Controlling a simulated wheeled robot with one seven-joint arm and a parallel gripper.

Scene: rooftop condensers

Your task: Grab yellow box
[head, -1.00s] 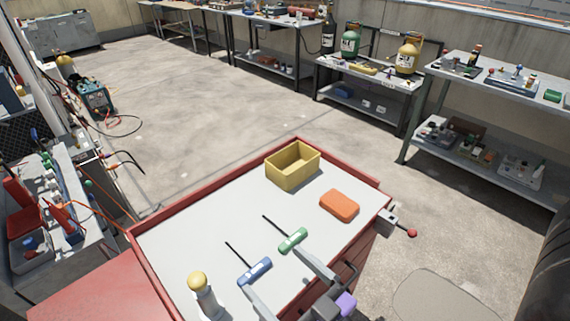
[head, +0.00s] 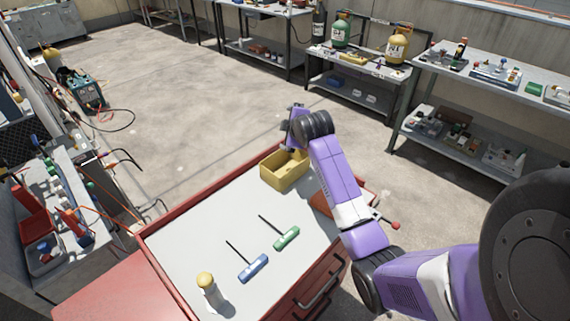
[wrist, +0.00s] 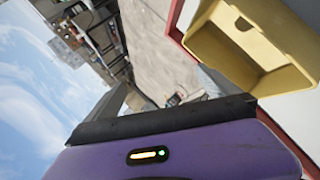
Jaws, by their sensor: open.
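The yellow box (head: 272,174), an open-topped bin, sits at the far corner of the red-rimmed cart top, partly covered by my arm in the head view. In the wrist view the yellow box (wrist: 226,50) fills the upper right, and part of it runs out of frame. My gripper (head: 295,122) is raised at the far side of the box, apart from it as far as I can see. Its fingers show in the wrist view (wrist: 163,92), spread and empty, pointing away from the box's interior.
A blue T-handle key (head: 253,267), a green T-handle key (head: 286,238) and a yellow-capped bottle (head: 208,290) lie or stand on the cart top (head: 190,245). An orange case (head: 320,203) is mostly behind my arm. The floor (head: 200,110) beyond is open.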

